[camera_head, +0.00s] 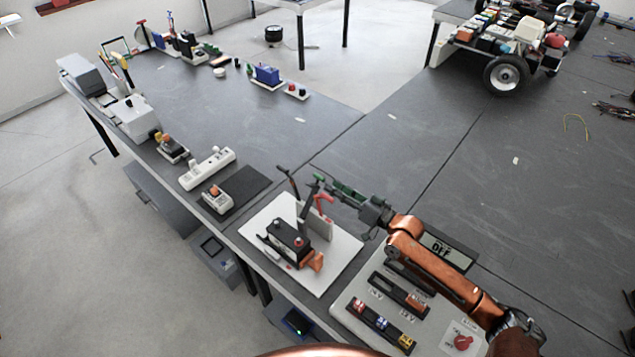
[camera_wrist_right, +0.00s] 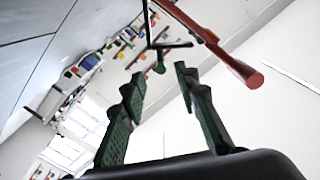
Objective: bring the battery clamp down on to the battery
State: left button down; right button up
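The black battery (camera_head: 286,243) sits on a white board (camera_head: 335,262) at the near edge of the bench. Behind it a grey upright block (camera_head: 319,222) carries the battery clamp, whose dark arm (camera_head: 307,192) stands raised, clear of the battery. The clamp's red handle (camera_head: 322,201) also shows in the right wrist view as a red bar (camera_wrist_right: 212,42) beyond the fingers. My right gripper (camera_head: 332,188), with green finger pads, is beside the upper clamp. In the wrist view the right gripper (camera_wrist_right: 158,92) is open, with nothing between its fingers. My left gripper is not in view.
A grey panel (camera_head: 346,306) with coloured fuses, a slot and a red knob (camera_head: 462,342) lies right of the board, under my right arm. A white power strip (camera_head: 207,168) and a dark mat (camera_head: 243,182) lie to the left. The bench behind is mostly clear.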

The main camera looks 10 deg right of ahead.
aim_at(324, 180)
jog(key=x, duration=0.7)
jog(key=shift+w+a+r, duration=0.1)
grip_shut()
dwell(0.6)
